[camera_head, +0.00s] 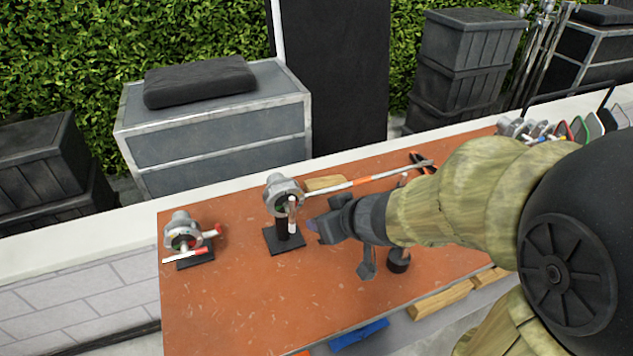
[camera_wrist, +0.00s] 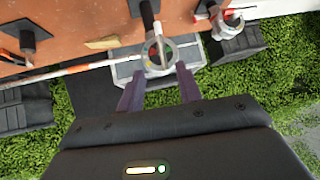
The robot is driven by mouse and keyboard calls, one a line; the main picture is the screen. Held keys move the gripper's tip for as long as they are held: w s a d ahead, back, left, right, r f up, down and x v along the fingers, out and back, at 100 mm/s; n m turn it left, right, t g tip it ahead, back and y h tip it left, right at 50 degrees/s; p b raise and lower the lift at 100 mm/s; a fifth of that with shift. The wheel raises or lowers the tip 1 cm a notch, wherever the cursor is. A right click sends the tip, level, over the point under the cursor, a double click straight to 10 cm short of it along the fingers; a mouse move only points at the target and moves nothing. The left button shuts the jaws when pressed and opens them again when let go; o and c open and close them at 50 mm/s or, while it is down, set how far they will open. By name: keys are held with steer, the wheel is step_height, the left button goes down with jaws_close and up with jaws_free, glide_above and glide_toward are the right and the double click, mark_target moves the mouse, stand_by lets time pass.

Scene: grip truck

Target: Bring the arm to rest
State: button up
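My arm reaches in from the right over the orange-brown tabletop (camera_head: 330,290). My gripper (camera_head: 315,228) points left, just right of a metal clamp head (camera_head: 280,190) on a black post and square base. In the wrist view, the two purple-grey fingers of my gripper (camera_wrist: 158,74) are spread apart with nothing visibly held between them. The same clamp head (camera_wrist: 158,55) shows just beyond the fingertips; whether they touch is unclear. A second clamp head (camera_head: 182,230) with red-tipped handles stands on its own black base at the table's left; it also shows in the wrist view (camera_wrist: 228,22).
A long silver-and-red rod (camera_head: 350,185) and a wooden piece (camera_head: 325,182) lie behind the clamp. Another black stand (camera_head: 398,262) is under my forearm. Wooden blocks (camera_head: 440,300) lie at the front edge. Grey cases (camera_head: 215,130) and black crates (camera_head: 465,60) stand behind.

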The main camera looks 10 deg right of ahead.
steer(key=shift+s, duration=0.1)
steer(key=s+d+f+m+g+h, duration=0.35)
steer(key=d+f+h, duration=0.25)
steer(key=d, duration=0.3)
steer(key=s, duration=0.1)
steer(key=s+f+m+g, duration=0.1)
steer(key=s+a+f+g+y, duration=0.1)
steer(key=shift+s+m, duration=0.25)
steer(key=shift+s, duration=0.15)
stand_by(1.0)
